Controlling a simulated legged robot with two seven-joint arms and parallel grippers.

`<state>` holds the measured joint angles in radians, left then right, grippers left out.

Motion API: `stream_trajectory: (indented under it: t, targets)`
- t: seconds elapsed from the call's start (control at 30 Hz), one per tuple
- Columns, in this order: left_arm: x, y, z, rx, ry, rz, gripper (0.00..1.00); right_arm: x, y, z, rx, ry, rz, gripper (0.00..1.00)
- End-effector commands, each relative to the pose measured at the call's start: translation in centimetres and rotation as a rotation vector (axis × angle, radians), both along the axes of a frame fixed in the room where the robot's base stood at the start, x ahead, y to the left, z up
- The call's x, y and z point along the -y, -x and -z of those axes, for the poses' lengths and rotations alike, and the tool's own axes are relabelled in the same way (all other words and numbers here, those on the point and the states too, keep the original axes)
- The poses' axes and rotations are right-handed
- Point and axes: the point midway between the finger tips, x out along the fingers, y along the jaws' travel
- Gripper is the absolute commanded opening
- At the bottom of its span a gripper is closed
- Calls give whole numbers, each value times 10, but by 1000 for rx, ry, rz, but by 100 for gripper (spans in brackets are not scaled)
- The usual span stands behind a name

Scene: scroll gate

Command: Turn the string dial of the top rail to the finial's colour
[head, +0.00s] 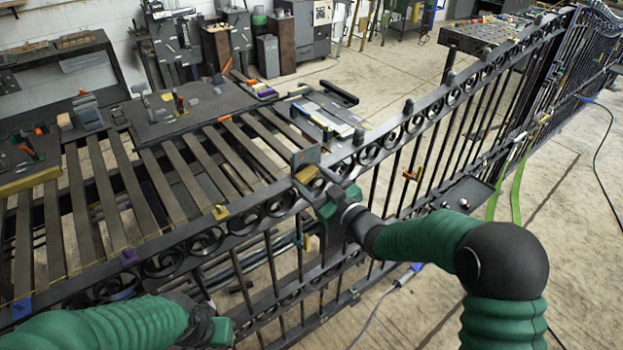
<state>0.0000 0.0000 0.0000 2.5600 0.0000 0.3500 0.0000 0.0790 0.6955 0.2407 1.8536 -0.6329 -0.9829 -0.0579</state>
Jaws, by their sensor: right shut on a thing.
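The black scroll gate runs diagonally, with its top rail (262,216) crossing the middle. Small coloured pieces sit along the rail: a blue one (21,308), a purple one (128,257) and a yellow one (220,212). My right gripper (314,180) is at the top rail, shut on a small piece there; the fingers hide most of it. A grey-blue square plate (306,158) stands just behind the fingers. Dark finials (359,136) rise from the rail to the right; I cannot tell a clear colour on them. My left gripper (212,325) is low at the left, its fingers hidden.
A slatted metal frame (165,185) and a dark workbench (185,108) with tools lie behind the gate. An orange clamp-like piece (412,174) is on the gate's bars. Green straps (515,185) hang at the right. Open concrete floor lies in front at the right.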

Motion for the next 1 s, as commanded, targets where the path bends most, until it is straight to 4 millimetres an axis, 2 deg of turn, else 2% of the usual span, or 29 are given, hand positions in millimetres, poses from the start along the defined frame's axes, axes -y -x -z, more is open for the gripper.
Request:
stream_trajectory:
  t: [0.4,1.0]
  targets:
    - [0,0,-4,0,0,0,36,0,1,5,-150,-188,0,16]
    - [0,0,-5,0,0,0,36,0,1,6,-182,-226,1,16]
